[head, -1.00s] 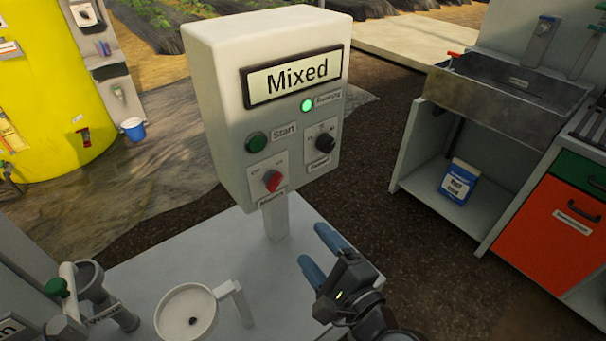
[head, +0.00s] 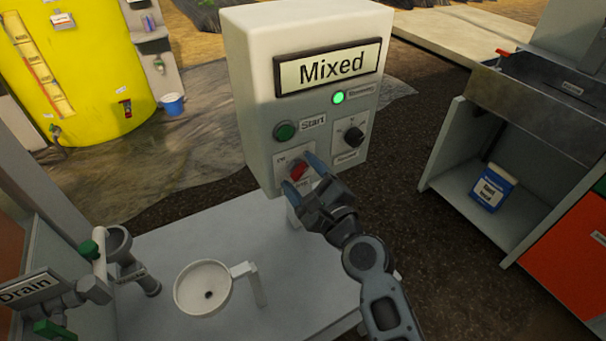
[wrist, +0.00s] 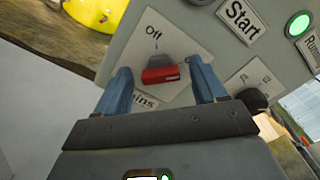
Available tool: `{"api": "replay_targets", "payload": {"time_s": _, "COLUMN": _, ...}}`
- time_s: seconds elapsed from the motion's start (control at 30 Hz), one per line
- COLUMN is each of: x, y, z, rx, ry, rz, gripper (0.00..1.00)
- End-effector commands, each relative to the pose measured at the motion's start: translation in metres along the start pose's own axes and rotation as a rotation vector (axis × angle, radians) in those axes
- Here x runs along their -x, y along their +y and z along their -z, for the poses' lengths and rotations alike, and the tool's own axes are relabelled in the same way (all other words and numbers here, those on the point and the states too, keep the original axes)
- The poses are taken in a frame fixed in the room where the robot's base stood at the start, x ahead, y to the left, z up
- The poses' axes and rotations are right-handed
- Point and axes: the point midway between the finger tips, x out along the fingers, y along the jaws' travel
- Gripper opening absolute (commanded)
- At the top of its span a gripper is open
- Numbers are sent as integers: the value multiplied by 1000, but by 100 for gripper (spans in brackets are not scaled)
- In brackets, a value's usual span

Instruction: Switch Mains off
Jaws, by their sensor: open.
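The control box (head: 255,90) stands on a post above the pale bench. Its red Mains knob (head: 299,171) sits on a white plate at the lower left of the panel. In the wrist view the red knob (wrist: 160,74) lies between my two blue fingers, with "Off" printed above it on the left. My gripper (head: 302,174) is open, with one finger on each side of the knob; I cannot tell whether either touches it. The fingers partly cover the Mains label.
The green Start button (head: 285,131), a lit green lamp (head: 338,98) and a black selector knob (head: 353,136) are close by on the panel. The display (head: 328,68) reads "Mixed".

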Motion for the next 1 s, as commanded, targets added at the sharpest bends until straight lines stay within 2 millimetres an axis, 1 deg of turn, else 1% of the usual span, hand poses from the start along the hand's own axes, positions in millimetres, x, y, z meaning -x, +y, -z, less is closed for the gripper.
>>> {"api": "replay_targets", "payload": {"time_s": 0.27, "x": -2, "y": 0, "z": 0, "rx": 1, "ry": 0, "rz": 0, "gripper": 70}}
{"api": "replay_targets", "payload": {"time_s": 0.37, "x": -2, "y": 0, "z": 0, "rx": 1, "ry": 0, "rz": 0, "gripper": 63}}
{"api": "replay_targets", "payload": {"time_s": 0.87, "x": -2, "y": 0, "z": 0, "rx": 1, "ry": 0, "rz": 0, "gripper": 15}}
{"api": "replay_targets", "payload": {"time_s": 1.0, "x": -2, "y": 0, "z": 0, "rx": 6, "ry": 0, "rz": 0, "gripper": 14}}
